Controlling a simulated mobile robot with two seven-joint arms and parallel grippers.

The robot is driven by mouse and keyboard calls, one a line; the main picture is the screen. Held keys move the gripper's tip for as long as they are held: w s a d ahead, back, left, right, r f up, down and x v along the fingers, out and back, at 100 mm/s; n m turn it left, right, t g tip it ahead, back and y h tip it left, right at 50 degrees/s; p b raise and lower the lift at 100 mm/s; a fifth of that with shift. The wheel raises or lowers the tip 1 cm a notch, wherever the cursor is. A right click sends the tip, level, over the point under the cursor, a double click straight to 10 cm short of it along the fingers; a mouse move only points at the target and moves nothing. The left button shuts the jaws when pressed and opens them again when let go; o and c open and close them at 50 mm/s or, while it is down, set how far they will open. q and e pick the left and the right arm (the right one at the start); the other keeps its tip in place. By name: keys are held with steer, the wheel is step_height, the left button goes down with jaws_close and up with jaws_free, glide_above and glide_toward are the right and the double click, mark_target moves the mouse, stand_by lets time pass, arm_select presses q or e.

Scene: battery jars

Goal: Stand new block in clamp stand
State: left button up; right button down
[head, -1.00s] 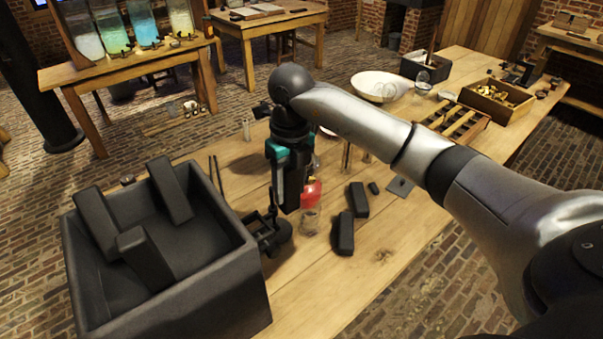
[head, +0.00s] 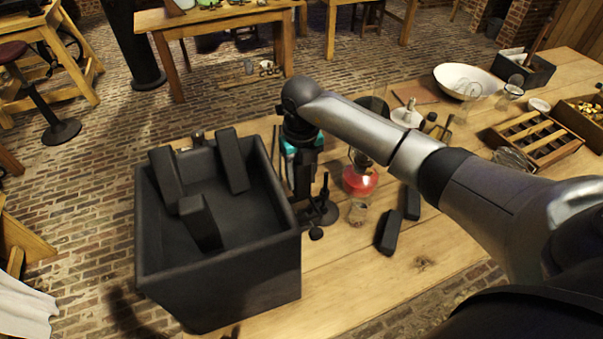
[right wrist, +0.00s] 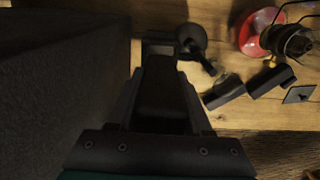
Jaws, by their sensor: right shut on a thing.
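The clamp stand (head: 320,211) is black with a round base and stands on the table just right of the dark bin. It also shows in the right wrist view (right wrist: 192,38), beyond the fingers. My right gripper (head: 302,190) points down between the bin and the stand, just left of the stand. It is shut on a dark block (right wrist: 165,92), which lies between the fingers in the right wrist view. In the head view the held block is hard to tell from the dark fingers. Whether it touches the stand, I cannot tell. My left gripper is not in view.
The deep dark bin (head: 220,268) holds three dark blocks, close to the left of my gripper. Two dark blocks (head: 388,233) lie on the table at right. A red lamp (head: 360,181) and a glass jar (head: 357,213) stand near the clamp stand.

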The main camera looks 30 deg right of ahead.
mark_target(302, 195)
steer(key=shift+f, duration=0.55)
steer(key=shift+f+b, duration=2.4)
steer(key=shift+f, duration=0.6)
stand_by(1.6)
steer(key=shift+c, duration=1.2)
jaws_free()
step_height(302, 195, up, 15)
steer(key=shift+r+p, duration=0.1)
steer(key=shift+p, duration=0.5)
